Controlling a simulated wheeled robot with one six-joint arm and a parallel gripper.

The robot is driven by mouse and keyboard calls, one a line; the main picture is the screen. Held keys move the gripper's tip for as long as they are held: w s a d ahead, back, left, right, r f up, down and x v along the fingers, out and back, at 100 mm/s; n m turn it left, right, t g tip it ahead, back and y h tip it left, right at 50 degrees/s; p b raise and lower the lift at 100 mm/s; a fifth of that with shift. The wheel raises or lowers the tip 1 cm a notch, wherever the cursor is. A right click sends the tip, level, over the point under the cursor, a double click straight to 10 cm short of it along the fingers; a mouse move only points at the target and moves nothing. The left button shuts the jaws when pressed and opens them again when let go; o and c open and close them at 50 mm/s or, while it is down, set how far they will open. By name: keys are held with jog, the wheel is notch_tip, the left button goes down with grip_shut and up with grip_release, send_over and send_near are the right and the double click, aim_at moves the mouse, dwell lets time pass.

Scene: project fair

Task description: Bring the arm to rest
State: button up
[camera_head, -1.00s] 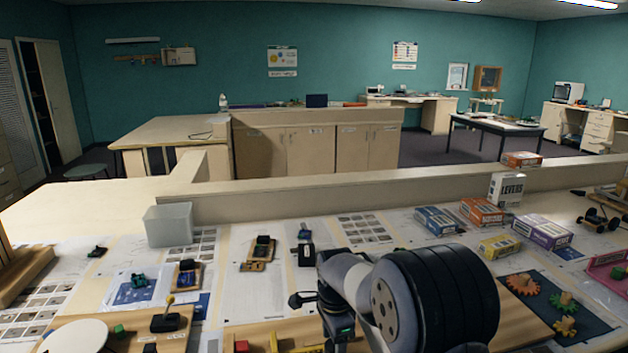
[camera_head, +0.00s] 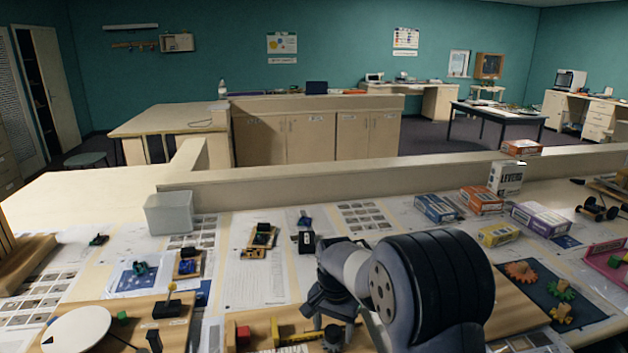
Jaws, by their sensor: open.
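My gripper (camera_head: 330,322) is over the near middle of the workbench (camera_head: 355,218). It hangs below the dark, ribbed part of my arm and points down. Its jaws are open, and I see nothing held between them. A small dark gear (camera_head: 333,338) shows close by the fingertips; I cannot tell whether they touch it. The arm's large link hides part of the bench behind and to the right of the gripper.
Small boxes (camera_head: 435,208) and a dark gear mat (camera_head: 590,312) are at right. A grey bin (camera_head: 169,213) stands at left.

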jog(key=n, duration=0.3)
jog(key=shift+n, duration=0.4)
jog(key=n, duration=0.3)
jog(key=shift+n+p, duration=0.4)
jog(key=n, duration=0.4)
jog(key=shift+n+p, duration=0.3)
jog(key=shift+p, duration=0.1)
jog(key=shift+n, duration=1.3)
